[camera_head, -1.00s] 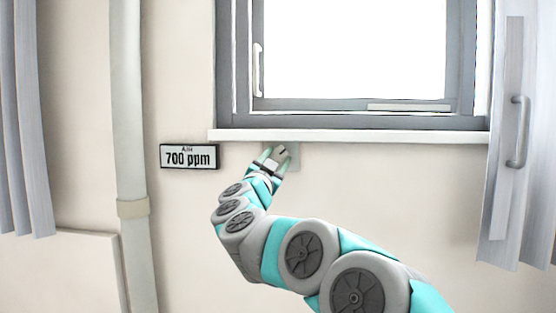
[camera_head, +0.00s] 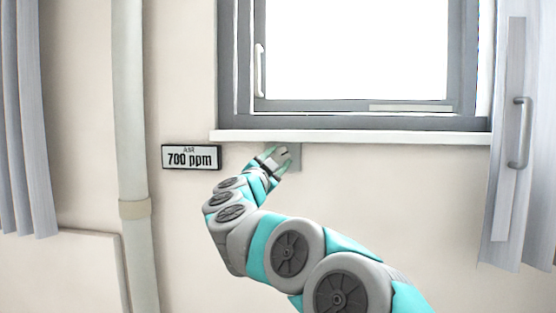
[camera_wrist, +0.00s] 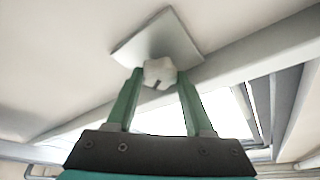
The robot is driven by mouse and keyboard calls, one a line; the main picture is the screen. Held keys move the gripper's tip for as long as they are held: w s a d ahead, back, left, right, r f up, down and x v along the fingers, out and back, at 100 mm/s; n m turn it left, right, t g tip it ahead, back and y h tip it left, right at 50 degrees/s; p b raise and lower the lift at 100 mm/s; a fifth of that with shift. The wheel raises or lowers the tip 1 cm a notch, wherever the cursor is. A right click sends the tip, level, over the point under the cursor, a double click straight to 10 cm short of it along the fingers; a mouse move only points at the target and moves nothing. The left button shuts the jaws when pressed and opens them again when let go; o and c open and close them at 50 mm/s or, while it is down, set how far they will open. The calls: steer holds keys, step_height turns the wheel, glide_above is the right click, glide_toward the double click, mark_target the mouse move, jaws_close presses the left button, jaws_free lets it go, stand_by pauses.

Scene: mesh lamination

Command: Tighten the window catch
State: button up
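A pale, lobed knob (camera_wrist: 160,73) with a dark notch stands on a square grey plate (camera_wrist: 172,38) in the wrist view. In the head view the plate (camera_head: 294,157) is on the wall just below the window sill, and the knob (camera_head: 282,151) shows at my fingertips. My gripper (camera_wrist: 160,76) has one green finger on each side of the knob, and the fingertips appear to touch it. My gripper (camera_head: 274,158) partly covers the plate in the head view. The window (camera_head: 355,112) above has a pale upright handle (camera_head: 260,70) on its left side.
The white sill (camera_head: 350,137) juts out just above the plate. A sign reading 700 ppm (camera_head: 191,157) is on the wall to the left, and a vertical pipe (camera_head: 131,120) stands farther left. Curtains (camera_head: 25,130) hang at left; a grey panel with a handle (camera_head: 519,130) is at right.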

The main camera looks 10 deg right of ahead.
steer(key=o, duration=0.5)
steer(key=n+t+y, duration=0.1)
steer(key=n, duration=0.2)
steer(key=n+t+y, duration=0.1)
steer(key=n, duration=0.2)
steer(key=n+t+y, duration=0.1)
steer(key=n, duration=0.2)
steer(key=shift+s+d+f, duration=0.1)
steer(key=shift+d, duration=0.3)
steer(key=n+y, duration=0.2)
steer(key=n, duration=0.1)
steer(key=n+t+y, duration=0.1)
steer(key=n+y, duration=0.1)
steer(key=n, duration=0.2)
steer(key=shift+s+n+b, duration=0.1)
steer(key=shift+n+b, duration=0.2)
steer(key=shift+b, duration=0.05)
steer(key=shift+n+y, duration=0.3)
steer(key=shift+n, duration=0.1)
